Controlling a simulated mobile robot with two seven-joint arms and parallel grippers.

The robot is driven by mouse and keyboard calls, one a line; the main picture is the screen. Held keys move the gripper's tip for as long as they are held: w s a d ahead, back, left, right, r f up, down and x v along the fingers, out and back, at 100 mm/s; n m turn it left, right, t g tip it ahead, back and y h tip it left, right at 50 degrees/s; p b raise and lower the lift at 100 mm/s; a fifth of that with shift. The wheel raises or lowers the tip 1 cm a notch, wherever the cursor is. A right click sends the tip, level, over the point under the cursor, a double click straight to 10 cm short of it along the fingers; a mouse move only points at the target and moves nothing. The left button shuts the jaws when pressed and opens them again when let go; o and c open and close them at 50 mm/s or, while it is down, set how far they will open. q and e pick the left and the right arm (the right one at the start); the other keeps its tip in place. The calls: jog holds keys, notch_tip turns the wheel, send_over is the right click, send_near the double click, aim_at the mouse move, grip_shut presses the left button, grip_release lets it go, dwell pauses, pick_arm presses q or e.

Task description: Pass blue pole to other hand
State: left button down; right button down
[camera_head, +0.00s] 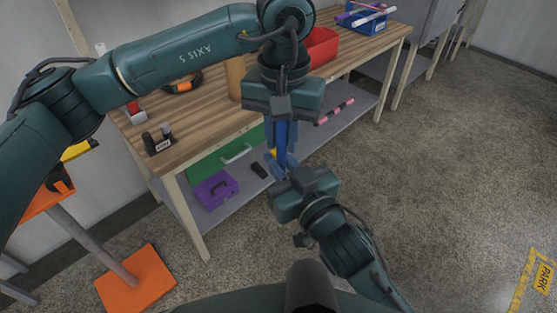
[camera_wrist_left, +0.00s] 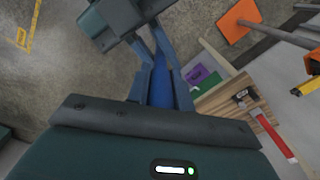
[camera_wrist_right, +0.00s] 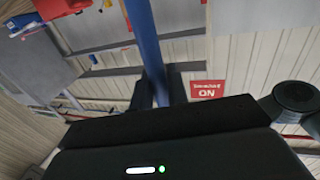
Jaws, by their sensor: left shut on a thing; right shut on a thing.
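The blue pole (camera_head: 282,142) stands roughly upright between my two grippers, in front of the workbench. My left gripper (camera_head: 283,135) comes from above and is shut on the upper part of the pole. My right gripper (camera_head: 280,172) comes from below and is shut on its lower part. In the left wrist view the pole (camera_wrist_left: 161,86) runs between the left fingers toward the right gripper (camera_wrist_left: 150,40). In the right wrist view the pole (camera_wrist_right: 146,45) rises out from between the right fingers (camera_wrist_right: 161,88). The pole's ends are hidden by the grippers in the head view.
A wooden workbench (camera_head: 215,100) stands behind, with a red bin (camera_head: 322,46) and a blue tray (camera_head: 362,16) on top. A purple toolbox (camera_head: 213,191) sits on its lower shelf. An orange-based stand (camera_head: 138,281) is at left.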

pick_arm(q)
jog(key=c, duration=1.1)
grip_release()
jog(key=shift+w+d, duration=0.1)
jog(key=shift+c, duration=0.2)
jog(key=shift+r, duration=0.15)
